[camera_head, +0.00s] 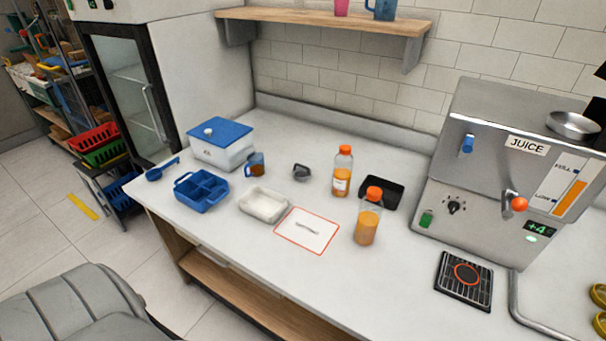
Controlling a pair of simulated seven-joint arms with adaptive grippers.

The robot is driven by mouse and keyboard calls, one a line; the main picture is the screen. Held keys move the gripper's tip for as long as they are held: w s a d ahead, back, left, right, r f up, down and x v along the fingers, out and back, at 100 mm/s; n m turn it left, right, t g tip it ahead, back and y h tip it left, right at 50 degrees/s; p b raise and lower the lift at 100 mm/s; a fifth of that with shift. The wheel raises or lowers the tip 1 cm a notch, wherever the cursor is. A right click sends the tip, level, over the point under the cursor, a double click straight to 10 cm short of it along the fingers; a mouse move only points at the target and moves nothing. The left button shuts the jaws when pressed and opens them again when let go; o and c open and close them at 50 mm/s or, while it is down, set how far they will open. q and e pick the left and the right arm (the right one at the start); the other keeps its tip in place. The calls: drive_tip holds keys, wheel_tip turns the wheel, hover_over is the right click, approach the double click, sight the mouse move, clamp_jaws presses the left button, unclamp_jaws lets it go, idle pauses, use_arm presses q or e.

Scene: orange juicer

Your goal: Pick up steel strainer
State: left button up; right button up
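A round, shallow steel dish (573,124) sits on top of the juice machine (500,160) at the right. It may be the steel strainer, but I cannot make out any mesh. A small dark grey object (301,172) lies on the counter behind the white tray; it is too small to tell what it is. Neither of my grippers shows in the head view.
A drip grate (464,280) lies before the machine.

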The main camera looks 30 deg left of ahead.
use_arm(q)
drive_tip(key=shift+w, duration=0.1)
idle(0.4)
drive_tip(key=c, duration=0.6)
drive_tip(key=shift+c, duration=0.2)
